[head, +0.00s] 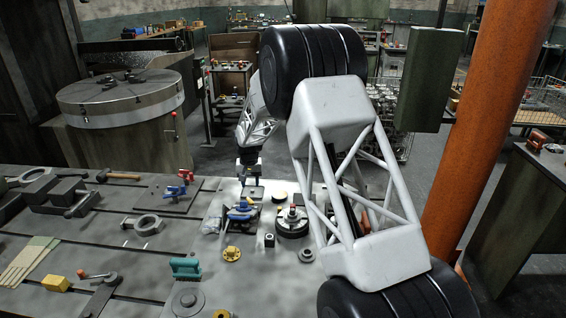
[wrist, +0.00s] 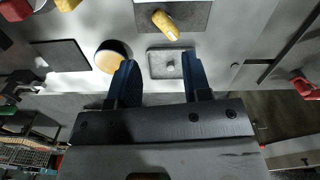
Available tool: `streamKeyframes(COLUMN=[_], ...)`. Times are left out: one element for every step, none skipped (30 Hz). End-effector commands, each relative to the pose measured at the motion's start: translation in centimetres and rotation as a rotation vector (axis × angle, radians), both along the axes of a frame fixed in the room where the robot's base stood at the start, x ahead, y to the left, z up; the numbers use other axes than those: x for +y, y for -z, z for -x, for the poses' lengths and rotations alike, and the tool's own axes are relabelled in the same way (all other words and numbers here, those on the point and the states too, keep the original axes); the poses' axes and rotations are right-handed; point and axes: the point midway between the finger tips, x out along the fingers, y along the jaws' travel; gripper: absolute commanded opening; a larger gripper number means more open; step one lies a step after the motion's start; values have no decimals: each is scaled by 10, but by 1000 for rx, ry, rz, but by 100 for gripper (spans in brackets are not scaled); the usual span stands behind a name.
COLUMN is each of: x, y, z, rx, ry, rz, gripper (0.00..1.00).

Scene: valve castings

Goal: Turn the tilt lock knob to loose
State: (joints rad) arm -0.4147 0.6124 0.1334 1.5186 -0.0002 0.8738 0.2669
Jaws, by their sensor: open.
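My gripper (wrist: 158,68) is open, its two dark blue fingers apart with nothing held between them. In the head view my gripper (head: 250,174) is small and far down the bench, partly hidden by my own arm. A yellow lever-like handle (wrist: 165,24) stands on a dark plate beyond the fingertips in the wrist view. A grey square plate with a small stud (wrist: 169,63) shows between the fingers. A red knob-like top (head: 293,208) sits on a round black base right of the gripper. I cannot tell which of these is the tilt lock knob; no label is readable.
A yellow-topped disc (wrist: 112,56) lies close to one finger. An orange column (head: 492,120) stands at right.

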Motion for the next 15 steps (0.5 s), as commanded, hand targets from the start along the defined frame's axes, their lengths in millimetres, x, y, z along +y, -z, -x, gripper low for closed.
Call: streamKeyframes(x=[-5,-7,-11,-13,-16,-19,-21,-24,-27,-29,-32,-35,-38,-40,-44], y=[-7,-10,-14,-17,-21,-25,-28,-30,-34,-38,-41,-45,-48,-50,-55], z=[2,3,5,6,7,9,11,12,14,15,17,19,21,22,24], rx=[-3,-3,-5,-6,-7,-8,-9,-9,-10,-11,-13,-14,-14,-15,-16], ry=[11,18,29,36,42,51,58,66,76,82,89,98,106,113,123], rz=[-1,-1,-2,-2,-3,-3,-3,-4,-5,-5,-6,-6,-7,-7,-8], gripper=[45,45,45,45,45,45,45,45,45,45,45,45,45,45,45])
